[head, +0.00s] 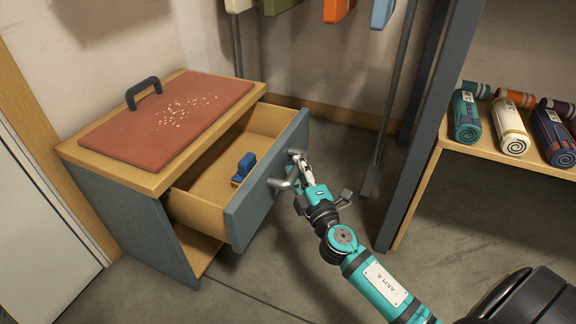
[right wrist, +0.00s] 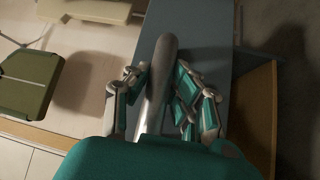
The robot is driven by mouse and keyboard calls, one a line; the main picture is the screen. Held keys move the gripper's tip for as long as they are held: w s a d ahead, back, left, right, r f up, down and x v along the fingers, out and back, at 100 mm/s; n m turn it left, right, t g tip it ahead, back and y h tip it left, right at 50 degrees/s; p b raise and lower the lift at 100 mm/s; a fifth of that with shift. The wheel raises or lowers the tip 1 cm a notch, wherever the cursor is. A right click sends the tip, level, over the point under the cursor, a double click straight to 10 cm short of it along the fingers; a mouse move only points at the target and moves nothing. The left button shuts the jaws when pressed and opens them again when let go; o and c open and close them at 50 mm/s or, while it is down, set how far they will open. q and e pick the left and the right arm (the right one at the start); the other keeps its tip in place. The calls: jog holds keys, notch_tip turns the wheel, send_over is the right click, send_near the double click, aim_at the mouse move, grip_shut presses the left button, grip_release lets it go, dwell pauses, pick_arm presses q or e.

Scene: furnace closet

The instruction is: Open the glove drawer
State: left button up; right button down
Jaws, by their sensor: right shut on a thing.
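The glove drawer (head: 262,190) is pulled well out of a low wooden cabinet (head: 150,220). Its front is blue-grey and its inside is pale wood. A small blue object (head: 244,168) lies in it. My right gripper (head: 296,172) is at the drawer front, shut on its grey bar handle (head: 281,183). In the right wrist view the handle (right wrist: 158,80) runs between the two fingers of the gripper (right wrist: 155,92), with the drawer front (right wrist: 205,45) behind it. My left gripper is not in view.
A reddish board (head: 150,125) with a dark handle and scattered crumbs lies on the cabinet top. A dark shelf post (head: 425,130) stands right of my arm. Rolled bundles (head: 510,128) lie on the shelf. Bare floor (head: 270,275) lies before the cabinet.

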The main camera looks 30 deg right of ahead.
dwell(0.3)
jog(key=c, duration=1.1)
grip_release()
jog(key=shift+s, duration=0.1)
jog(key=shift+s, duration=0.25)
jog(key=shift+s+a+f, duration=0.25)
jog(key=shift+s, duration=1.65)
jog(key=shift+s+a+f, duration=0.25)
jog(key=shift+s+f, duration=0.05)
jog(key=shift+s, duration=1.55)
jog(key=shift+s+a+f, duration=0.25)
jog(key=shift+s, duration=1.65)
